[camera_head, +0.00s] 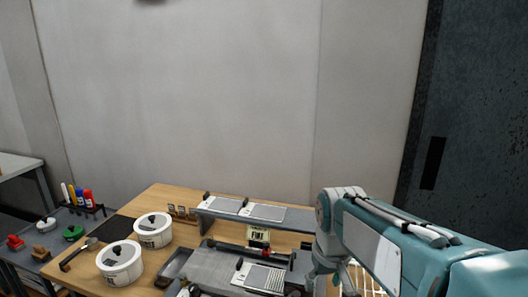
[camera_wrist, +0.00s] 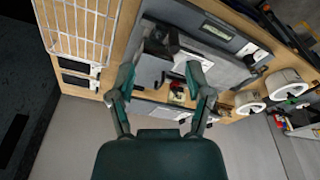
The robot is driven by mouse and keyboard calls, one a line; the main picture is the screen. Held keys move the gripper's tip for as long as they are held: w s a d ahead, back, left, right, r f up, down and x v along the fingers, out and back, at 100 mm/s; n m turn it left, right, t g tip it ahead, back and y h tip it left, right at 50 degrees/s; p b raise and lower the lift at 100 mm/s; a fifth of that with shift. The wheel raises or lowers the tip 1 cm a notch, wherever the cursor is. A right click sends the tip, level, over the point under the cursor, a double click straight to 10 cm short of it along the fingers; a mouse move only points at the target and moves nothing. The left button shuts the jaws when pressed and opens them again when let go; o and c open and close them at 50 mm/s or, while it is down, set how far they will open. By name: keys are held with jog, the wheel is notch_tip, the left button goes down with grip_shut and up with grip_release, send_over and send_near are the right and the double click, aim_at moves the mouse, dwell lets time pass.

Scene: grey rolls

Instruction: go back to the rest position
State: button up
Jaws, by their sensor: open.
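My gripper (camera_wrist: 162,82) is open in the wrist view, its two teal fingers spread wide with nothing held between them. Past the fingertips lies the wooden workbench (camera_wrist: 142,90) with its grey fixture, and a small red and cream item (camera_wrist: 177,92) shows between the fingers. The gap between the fingers and the bench is hard to judge. In the head view my arm fills the lower right and bends down over the right part of the workbench (camera_head: 178,196). My fingertips are not clearly seen there.
Two white tubs (camera_head: 152,230) stand on the bench's left part. A grey raised shelf (camera_head: 290,216) holds flat pale plates. A white wire rack (camera_wrist: 82,28) lies at one bench end. A side table with markers (camera_head: 84,197) is at far left. A wall stands behind.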

jog(key=s+d+m+t, duration=0.1)
jog(key=s, duration=0.6)
jog(key=s+d+m+t, duration=0.1)
jog(key=s+d+t, duration=0.1)
jog(key=s, duration=0.5)
jog(key=shift+s+d+t, duration=0.25)
jog(key=shift+s+t, duration=0.05)
jog(key=shift+s, duration=0.05)
